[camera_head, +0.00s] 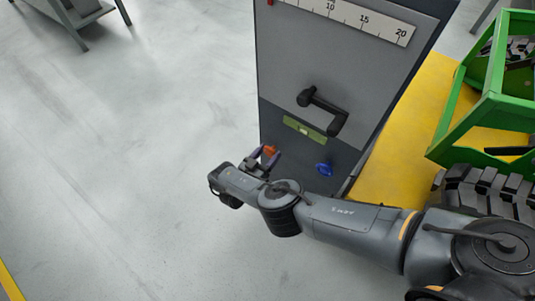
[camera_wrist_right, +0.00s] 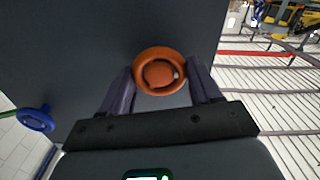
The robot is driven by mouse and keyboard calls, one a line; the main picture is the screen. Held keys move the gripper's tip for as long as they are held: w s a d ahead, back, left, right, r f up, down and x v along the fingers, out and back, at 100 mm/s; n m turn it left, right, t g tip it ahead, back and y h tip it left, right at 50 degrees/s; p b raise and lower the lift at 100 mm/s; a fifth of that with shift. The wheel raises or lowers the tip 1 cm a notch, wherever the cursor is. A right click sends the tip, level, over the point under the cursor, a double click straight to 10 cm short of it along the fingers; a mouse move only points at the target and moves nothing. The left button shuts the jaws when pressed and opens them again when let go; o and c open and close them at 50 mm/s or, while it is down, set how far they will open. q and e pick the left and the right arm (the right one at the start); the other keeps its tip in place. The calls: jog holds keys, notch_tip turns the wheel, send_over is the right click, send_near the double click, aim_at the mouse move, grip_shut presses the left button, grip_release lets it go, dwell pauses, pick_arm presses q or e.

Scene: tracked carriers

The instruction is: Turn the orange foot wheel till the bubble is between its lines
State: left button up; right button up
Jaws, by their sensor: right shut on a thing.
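The orange foot wheel (camera_head: 269,150) is low on the left of the grey cabinet front. In the right wrist view the orange foot wheel (camera_wrist_right: 152,56) is a round knob with a small pale spot on its hub. My right gripper (camera_head: 266,157) is shut on it, one dark finger on each side; the fingers (camera_wrist_right: 163,82) show in the wrist view too. The green level vial (camera_head: 293,125) is on the cabinet above the wheel. A pale bubble (camera_head: 304,131) appears near its middle, but its lines are too small to make out. My left gripper is out of view.
A blue wheel (camera_head: 323,169) sits right of the orange one; it also shows in the wrist view (camera_wrist_right: 36,119). A black crank handle (camera_head: 325,108) sticks out above the vial. A green frame (camera_head: 493,108) stands at right.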

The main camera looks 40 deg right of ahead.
jog(key=shift+f, duration=0.1)
jog(key=o, duration=1.1)
jog(key=shift+c, duration=0.2)
jog(key=shift+a, duration=0.1)
jog(key=p+v, duration=0.1)
jog(key=v, duration=0.9)
jog(key=shift+a, duration=0.3)
jog(key=shift+s, duration=0.15)
